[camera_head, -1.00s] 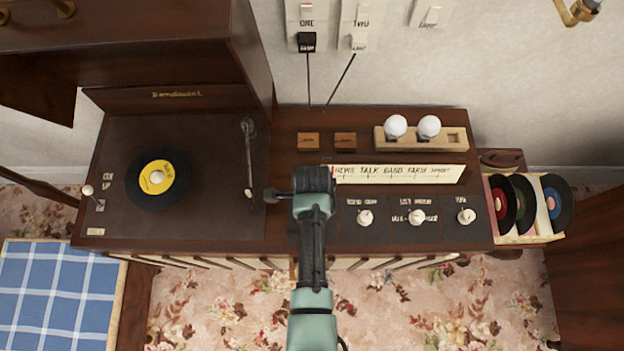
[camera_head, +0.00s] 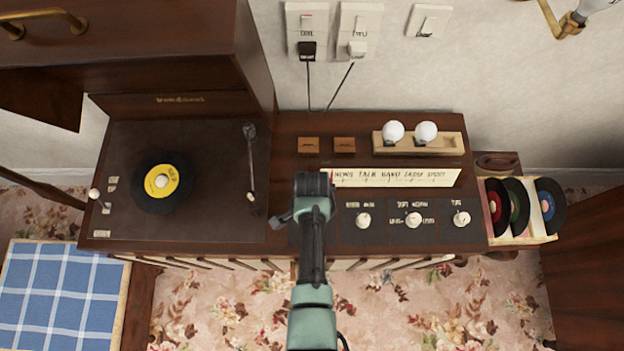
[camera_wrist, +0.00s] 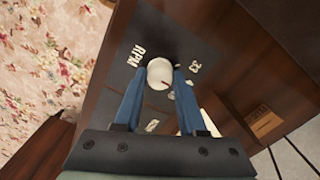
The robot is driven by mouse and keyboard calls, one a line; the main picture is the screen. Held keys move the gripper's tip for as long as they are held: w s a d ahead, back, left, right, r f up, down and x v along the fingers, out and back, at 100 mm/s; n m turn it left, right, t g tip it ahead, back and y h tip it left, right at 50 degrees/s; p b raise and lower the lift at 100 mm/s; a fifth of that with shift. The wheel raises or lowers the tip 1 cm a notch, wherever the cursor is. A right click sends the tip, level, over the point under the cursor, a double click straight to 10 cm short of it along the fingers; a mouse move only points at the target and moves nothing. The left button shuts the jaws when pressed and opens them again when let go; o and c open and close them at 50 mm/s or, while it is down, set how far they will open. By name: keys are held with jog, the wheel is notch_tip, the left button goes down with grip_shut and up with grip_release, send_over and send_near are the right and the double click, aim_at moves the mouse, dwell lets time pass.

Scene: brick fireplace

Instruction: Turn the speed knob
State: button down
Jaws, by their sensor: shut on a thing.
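The speed knob (camera_wrist: 160,72) is a pale round knob with a small dark mark on its face. In the wrist view it sits on a dark panel between RPM and 33 labels. My gripper (camera_wrist: 159,82) has its two blue fingers on either side of the knob, shut on it. In the head view my gripper (camera_head: 282,220) is mostly hidden by my own wrist, left of three other pale knobs. The speed knob is hidden there.
The wooden console holds a turntable with a yellow-labelled record (camera_head: 162,181) at left and a tone arm (camera_head: 250,165). Right of my wrist are a knob (camera_head: 363,220), a second knob (camera_head: 413,219) and a third (camera_head: 460,218). A record crate (camera_head: 527,238) stands at the right end.

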dwell(0.4)
jog(key=shift+c, duration=2.4)
grip_release()
notch_tip(320, 180, up, 13)
jog(key=p, duration=0.1)
